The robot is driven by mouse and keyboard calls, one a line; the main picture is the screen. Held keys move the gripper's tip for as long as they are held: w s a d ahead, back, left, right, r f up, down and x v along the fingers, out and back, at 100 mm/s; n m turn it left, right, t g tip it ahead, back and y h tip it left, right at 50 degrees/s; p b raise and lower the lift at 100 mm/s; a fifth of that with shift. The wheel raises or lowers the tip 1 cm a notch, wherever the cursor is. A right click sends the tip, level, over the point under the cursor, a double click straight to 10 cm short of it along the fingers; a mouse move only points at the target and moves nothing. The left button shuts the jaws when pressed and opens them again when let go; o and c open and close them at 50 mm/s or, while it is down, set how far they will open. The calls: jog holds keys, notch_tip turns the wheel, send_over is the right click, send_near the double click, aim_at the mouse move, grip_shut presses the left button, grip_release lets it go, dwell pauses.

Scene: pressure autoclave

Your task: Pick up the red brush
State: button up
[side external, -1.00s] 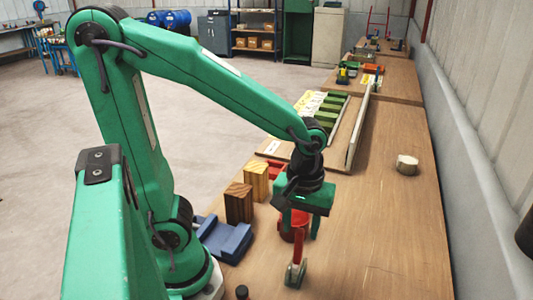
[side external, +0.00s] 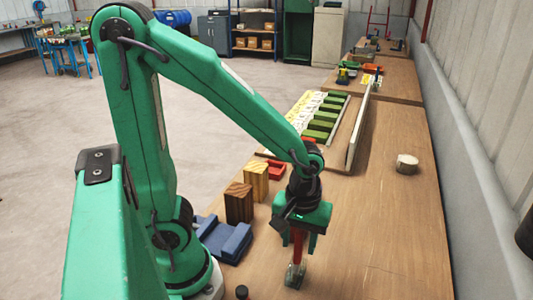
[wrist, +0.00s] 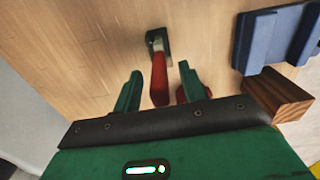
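The red brush shows in the side view (side external: 298,248) below my gripper (side external: 298,242), its red handle toward the gripper and its greyish head (side external: 295,275) on the wooden table. In the wrist view the brush's red handle (wrist: 159,82) lies between the two green fingers of my gripper (wrist: 160,70), with a visible gap on each side. The gripper is open. The brush's head (wrist: 157,42) extends beyond the fingertips. My gripper hides part of the handle in the side view.
Another red thing (wrist: 187,94) shows partly behind the right finger. A blue holder (side external: 228,240), a dark wooden block (side external: 239,203) and a lighter one (side external: 256,182) stand left of the gripper. A pale cylinder (side external: 407,164) stands at right.

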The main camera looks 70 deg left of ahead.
grip_shut()
jog(key=shift+r, duration=0.1)
jog(key=shift+r, duration=4.95)
